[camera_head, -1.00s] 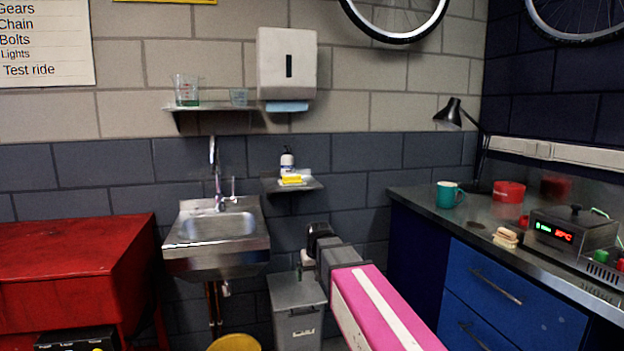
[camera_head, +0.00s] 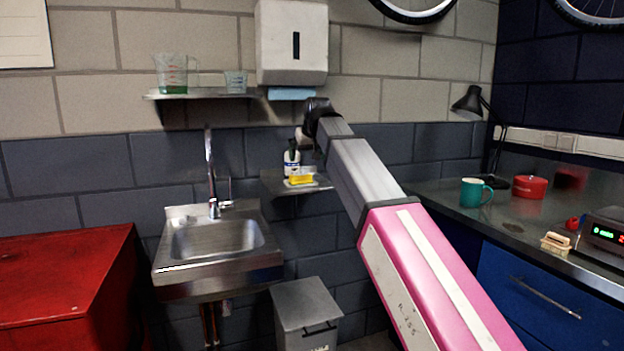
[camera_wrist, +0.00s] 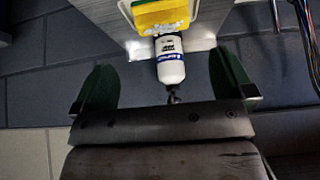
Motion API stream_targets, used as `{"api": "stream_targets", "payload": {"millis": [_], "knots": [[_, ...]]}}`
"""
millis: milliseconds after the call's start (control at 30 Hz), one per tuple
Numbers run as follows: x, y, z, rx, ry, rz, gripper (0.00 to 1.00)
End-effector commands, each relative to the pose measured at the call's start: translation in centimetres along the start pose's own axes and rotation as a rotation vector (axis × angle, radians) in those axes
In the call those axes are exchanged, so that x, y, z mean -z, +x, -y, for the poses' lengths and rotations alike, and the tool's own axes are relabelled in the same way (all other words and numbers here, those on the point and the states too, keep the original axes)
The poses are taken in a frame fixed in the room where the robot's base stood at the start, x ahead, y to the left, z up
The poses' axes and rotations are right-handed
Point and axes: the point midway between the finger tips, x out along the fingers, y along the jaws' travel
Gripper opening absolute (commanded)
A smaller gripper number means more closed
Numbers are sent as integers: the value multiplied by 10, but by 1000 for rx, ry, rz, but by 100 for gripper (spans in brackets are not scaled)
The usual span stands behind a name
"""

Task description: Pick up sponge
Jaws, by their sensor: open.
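The yellow sponge (camera_head: 301,179) lies on the small metal shelf (camera_head: 280,187) on the wall, right of the sink. In the wrist view the sponge (camera_wrist: 160,14) is at the top, yellow with a green layer, in a pale holder or dish. A white soap bottle (camera_head: 291,160) stands directly behind it; its label shows in the wrist view (camera_wrist: 169,60). My gripper (camera_wrist: 165,92) is open and empty, its green-padded fingers spread to either side below the bottle. In the head view its end is at the wall above the shelf, with the fingers not clear.
A sink (camera_head: 217,241) with a tall tap (camera_head: 210,170) is left of the shelf. A towel dispenser (camera_head: 292,43) and upper shelf (camera_head: 200,95) are above. A grey bin (camera_head: 306,312) is below. A bench (camera_head: 440,198) with a teal mug (camera_head: 472,192) is at right.

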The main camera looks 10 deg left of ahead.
Motion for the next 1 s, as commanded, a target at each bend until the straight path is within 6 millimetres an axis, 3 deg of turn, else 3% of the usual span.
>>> {"api": "stream_targets", "payload": {"millis": [167,500,733,1000], "knots": [[4,2,4,3,-5,-4,100],[4,47,4,3,-4,-3,100],[7,61,5,3,-4,-5,100],[11,98,7,3,-4,-3,100]]}}
